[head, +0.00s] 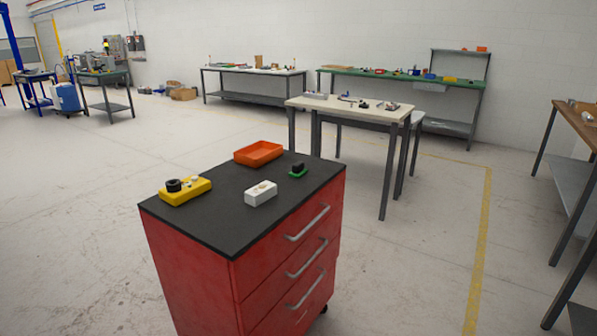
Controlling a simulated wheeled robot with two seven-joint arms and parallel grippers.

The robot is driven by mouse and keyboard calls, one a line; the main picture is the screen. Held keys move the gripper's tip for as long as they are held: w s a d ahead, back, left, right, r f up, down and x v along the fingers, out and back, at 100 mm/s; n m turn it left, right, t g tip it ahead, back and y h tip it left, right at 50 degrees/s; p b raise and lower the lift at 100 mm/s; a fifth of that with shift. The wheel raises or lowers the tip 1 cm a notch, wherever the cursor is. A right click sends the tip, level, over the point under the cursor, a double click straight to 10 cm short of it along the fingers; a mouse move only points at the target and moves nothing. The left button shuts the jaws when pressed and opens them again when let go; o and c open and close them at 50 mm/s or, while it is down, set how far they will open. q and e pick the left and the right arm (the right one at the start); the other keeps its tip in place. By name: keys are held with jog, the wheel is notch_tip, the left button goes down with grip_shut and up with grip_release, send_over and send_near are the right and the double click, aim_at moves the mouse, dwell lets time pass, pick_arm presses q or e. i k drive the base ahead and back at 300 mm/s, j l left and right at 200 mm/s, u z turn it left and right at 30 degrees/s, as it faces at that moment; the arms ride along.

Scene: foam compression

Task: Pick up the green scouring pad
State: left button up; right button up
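The green scouring pad (298,175) appears as a small, flat green piece on the black top of the red drawer cabinet, near its right edge. A small black block (298,167) stands on top of it and hides part of it. Neither of my grippers is in the head view.
The red cabinet (190,262) also bears an orange tray (258,153), a white block (261,193) and a yellow block (185,191) with a black ring on it. A pale table (350,108) stands behind. The floor (70,200) at left is clear.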

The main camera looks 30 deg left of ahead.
aim_at(297, 170)
jog(key=u, duration=0.45)
jog(key=i+l+u, duration=0.15)
jog(key=u, duration=0.2)
jog(key=i+l+u, duration=0.25)
jog(key=u, duration=0.15)
jog(key=i+l+u, duration=0.35)
jog(key=k+j, duration=0.05)
jog(key=k, duration=0.05)
